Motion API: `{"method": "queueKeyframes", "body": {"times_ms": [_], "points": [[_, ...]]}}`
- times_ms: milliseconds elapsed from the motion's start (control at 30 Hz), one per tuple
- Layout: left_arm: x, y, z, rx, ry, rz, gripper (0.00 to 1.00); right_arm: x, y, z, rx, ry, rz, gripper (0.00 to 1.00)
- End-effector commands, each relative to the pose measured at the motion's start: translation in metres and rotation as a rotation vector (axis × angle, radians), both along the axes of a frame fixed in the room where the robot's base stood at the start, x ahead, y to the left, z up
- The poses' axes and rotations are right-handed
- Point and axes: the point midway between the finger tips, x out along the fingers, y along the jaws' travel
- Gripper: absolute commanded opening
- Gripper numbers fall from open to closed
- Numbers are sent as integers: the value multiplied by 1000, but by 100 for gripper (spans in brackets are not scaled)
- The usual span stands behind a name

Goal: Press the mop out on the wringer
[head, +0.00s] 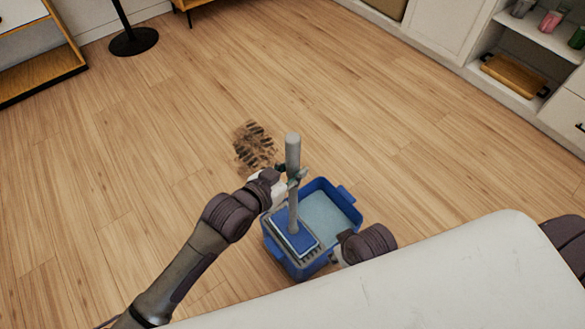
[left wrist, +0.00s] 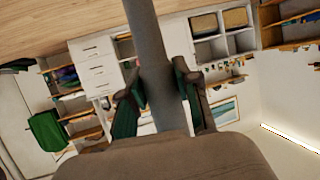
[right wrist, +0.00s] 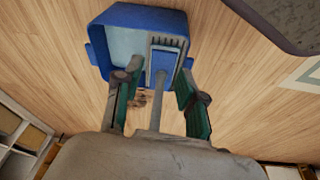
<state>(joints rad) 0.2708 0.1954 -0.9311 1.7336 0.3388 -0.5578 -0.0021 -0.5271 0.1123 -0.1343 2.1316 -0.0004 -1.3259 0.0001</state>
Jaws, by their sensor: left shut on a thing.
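The mop has a grey handle (head: 293,160) that stands nearly upright and a flat blue head (head: 296,243). The head lies over the wringer (head: 312,258) on the near left side of the blue bucket (head: 349,193). My left gripper (head: 294,180) is shut on the upper handle; the left wrist view shows the handle (left wrist: 147,40) between its fingers (left wrist: 160,95). My right gripper (head: 337,258) is low at the bucket's near right side. In the right wrist view its fingers (right wrist: 158,100) are apart, and the blue head (right wrist: 161,66) and wringer (right wrist: 168,42) show beyond them.
Pale water (head: 325,212) fills the bucket's open part. A dark smudge (head: 254,146) marks the floor behind it. A black lamp base (head: 134,41) stands far left, and shelves (head: 540,35) line the far right.

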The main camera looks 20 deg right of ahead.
Motion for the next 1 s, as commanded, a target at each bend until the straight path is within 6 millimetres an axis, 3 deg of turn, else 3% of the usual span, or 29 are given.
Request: {"method": "queueKeyframes", "body": {"times_ms": [1000], "points": [[0, 0, -3, -2, -2, 0, 0, 2, 1, 9, 3, -13, 1, 40]]}}
